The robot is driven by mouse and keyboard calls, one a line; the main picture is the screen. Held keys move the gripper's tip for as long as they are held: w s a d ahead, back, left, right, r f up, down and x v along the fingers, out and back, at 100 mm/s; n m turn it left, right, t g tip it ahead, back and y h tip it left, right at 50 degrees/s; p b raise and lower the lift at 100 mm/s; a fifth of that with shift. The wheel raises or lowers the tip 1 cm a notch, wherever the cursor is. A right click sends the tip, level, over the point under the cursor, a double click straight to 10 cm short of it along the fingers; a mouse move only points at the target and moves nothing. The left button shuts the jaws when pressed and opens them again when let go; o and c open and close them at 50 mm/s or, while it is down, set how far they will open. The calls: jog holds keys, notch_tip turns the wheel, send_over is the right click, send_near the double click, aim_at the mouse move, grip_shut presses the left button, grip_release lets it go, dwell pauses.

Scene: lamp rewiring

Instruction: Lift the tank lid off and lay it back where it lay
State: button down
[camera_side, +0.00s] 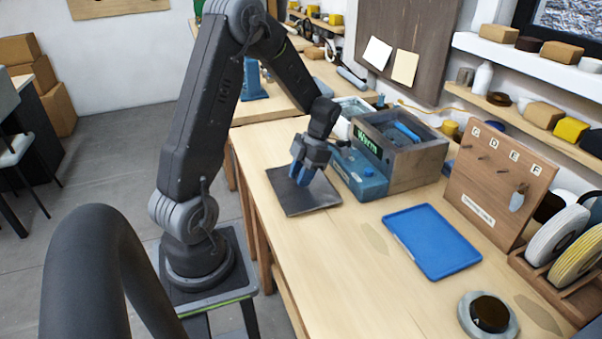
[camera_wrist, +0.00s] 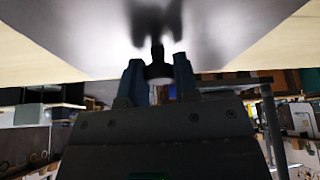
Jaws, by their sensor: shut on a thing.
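The tank lid (camera_side: 308,200) is a flat dark grey square plate at the left of the tank, on or just above the wooden bench; I cannot tell which. My gripper (camera_side: 301,177) points down over its middle, shut on the lid's knob. In the wrist view the dark knob (camera_wrist: 158,70) stands between the two fingers, and the plate (camera_wrist: 90,35) fills the upper part. The tank (camera_side: 420,165) is a grey box with an open top, beside a blue unit (camera_side: 360,178). A blue thing (camera_side: 408,131) shows inside it.
A blue tray (camera_side: 432,240) lies on the bench right of the lid. A round dark-topped dish (camera_side: 489,314) is at the front. A lettered peg board (camera_side: 497,180) and cable reels (camera_side: 557,235) stand at the right. Bench between lid and tray is clear.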

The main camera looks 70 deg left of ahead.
jog(key=shift+f, duration=0.25)
dwell(0.3)
jog(key=c, duration=0.8)
grip_release()
jog(key=v, duration=1.3)
jog(key=d+r+m+t+y, duration=0.1)
jog(key=d+r+m+t, duration=0.1)
jog(key=d+r+m, duration=0.45)
jog(key=s+d+m+t, duration=0.2)
jog(key=s+d+m, duration=0.2)
jog(key=m, duration=0.6)
jog(key=s+d+m+t, duration=0.3)
jog(key=d+m, duration=0.4)
jog(key=m, duration=0.4)
jog(key=s+d+m+t, duration=0.3)
jog(key=s+d+m, duration=0.2)
jog(key=m, duration=0.5)
jog(key=shift+s+d+r+m, duration=0.2)
jog(key=shift+d+r+m, duration=0.05)
jog(key=shift+r+m, duration=0.15)
